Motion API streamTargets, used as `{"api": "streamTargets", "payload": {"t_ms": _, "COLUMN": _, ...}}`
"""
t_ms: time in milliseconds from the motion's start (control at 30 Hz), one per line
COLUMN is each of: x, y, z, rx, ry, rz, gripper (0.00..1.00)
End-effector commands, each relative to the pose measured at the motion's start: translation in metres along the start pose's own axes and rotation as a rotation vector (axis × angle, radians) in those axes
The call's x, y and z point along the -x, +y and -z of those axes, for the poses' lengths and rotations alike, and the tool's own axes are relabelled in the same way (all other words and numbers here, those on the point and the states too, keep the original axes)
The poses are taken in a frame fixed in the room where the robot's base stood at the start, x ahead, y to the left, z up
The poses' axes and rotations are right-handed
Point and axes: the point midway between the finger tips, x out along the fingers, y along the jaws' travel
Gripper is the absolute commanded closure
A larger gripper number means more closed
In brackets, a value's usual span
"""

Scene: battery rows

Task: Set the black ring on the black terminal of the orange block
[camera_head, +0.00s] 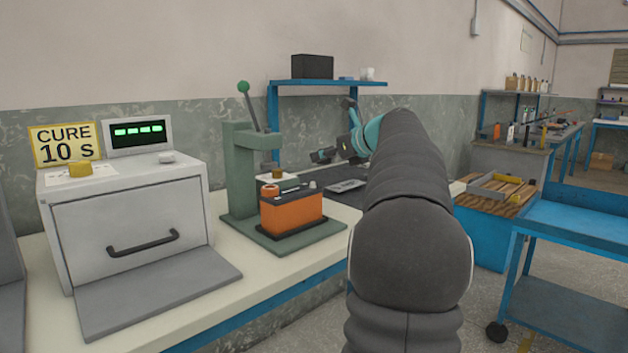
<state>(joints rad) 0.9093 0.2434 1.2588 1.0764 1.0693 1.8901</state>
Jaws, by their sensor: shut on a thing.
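The orange block (292,214) has a dark top and stands on the green base of a press, on the bench. A grey cylinder with a red band (282,187) lies across its top. A small pale post (312,184) stands at its right end; I cannot tell which terminal is black. My gripper (322,156) is behind and right of the block, higher in the picture and apart from it. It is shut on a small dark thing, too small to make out. I cannot pick out the black ring for certain.
The green press (240,165) with its lever rises behind the block. A white curing box (130,215) with its grey flap (160,290) stands left. A dark mat with a grey tray (347,186) lies behind. A blue shelf (330,83) is above; a blue cart (580,222) is right.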

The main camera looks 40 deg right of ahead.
Motion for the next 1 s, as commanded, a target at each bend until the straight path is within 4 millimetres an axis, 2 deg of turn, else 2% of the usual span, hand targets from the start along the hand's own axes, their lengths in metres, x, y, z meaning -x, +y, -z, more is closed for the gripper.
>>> {"api": "streamTargets", "payload": {"t_ms": 33, "x": -0.006, "y": 0.01, "z": 0.004, "rx": 0.001, "ry": 0.0, "rz": -0.003, "gripper": 0.73}}
{"api": "streamTargets", "payload": {"t_ms": 233, "x": -0.019, "y": 0.026, "z": 0.012, "rx": 0.001, "ry": 0.0, "rz": -0.001, "gripper": 0.73}}
{"api": "streamTargets", "payload": {"t_ms": 367, "x": -0.021, "y": 0.028, "z": 0.016, "rx": 0.0, "ry": 0.0, "rz": 0.0, "gripper": 0.73}}
{"api": "streamTargets", "payload": {"t_ms": 667, "x": -0.035, "y": 0.027, "z": 0.049, "rx": -0.001, "ry": 0.001, "rz": 0.0, "gripper": 0.73}}
{"api": "streamTargets", "payload": {"t_ms": 1000, "x": -0.036, "y": 0.027, "z": 0.051, "rx": 0.001, "ry": 0.0, "rz": 0.0, "gripper": 0.73}}
